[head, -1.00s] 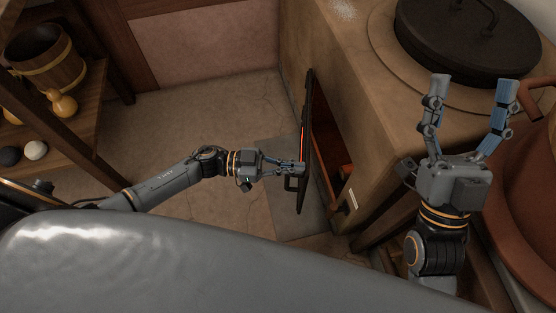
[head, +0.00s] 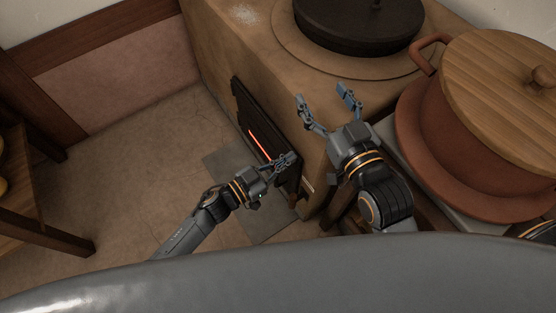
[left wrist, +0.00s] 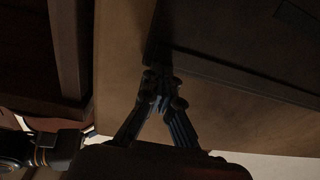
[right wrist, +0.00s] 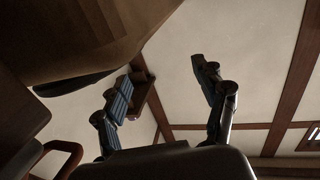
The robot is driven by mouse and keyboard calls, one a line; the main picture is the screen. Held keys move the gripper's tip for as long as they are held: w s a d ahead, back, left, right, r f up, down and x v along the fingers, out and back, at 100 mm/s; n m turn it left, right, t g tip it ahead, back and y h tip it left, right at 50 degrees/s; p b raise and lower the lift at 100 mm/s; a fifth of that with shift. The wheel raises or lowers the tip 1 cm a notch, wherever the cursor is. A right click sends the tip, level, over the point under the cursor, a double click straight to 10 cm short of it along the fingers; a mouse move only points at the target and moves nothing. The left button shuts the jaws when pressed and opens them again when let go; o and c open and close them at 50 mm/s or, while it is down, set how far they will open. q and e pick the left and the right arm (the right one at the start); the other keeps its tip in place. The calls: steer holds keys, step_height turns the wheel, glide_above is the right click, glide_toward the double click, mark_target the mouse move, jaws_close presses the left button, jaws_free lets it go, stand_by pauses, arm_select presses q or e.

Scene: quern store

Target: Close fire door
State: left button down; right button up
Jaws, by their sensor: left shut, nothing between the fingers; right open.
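The fire door (head: 246,108) is a dark metal panel with a glowing red slit, on the front of the clay stove (head: 215,50). It lies close along the stove front; I cannot tell whether a thin gap is left. My left gripper (head: 290,157) is shut and empty, with its fingertips at the door's outer face near the right end. In the left wrist view the shut fingers (left wrist: 160,74) meet the edge of a dark panel (left wrist: 230,75), likely the door. My right gripper (head: 324,97) is open and empty above the stove's edge; its spread fingers show in the right wrist view (right wrist: 163,80).
A black lidded pot (head: 355,25) sits on the stove top. A large reddish pot with a wooden lid (head: 500,75) stands at the right, near my right arm. A wooden shelf (head: 40,220) is at the left. The floor (head: 130,150) before the stove is clear.

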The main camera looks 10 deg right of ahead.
arm_select(q)
steer(key=shift+w+d+r, duration=0.1)
steer(key=shift+d, duration=0.2)
steer(key=shift+s+a, duration=0.2)
steer(key=shift+a, duration=0.15)
arm_select(e)
steer(key=shift+w+d+f, duration=0.1)
steer(key=shift+d, duration=0.2)
arm_select(q)
steer(key=v, duration=1.2)
steer(key=shift+f, duration=0.2)
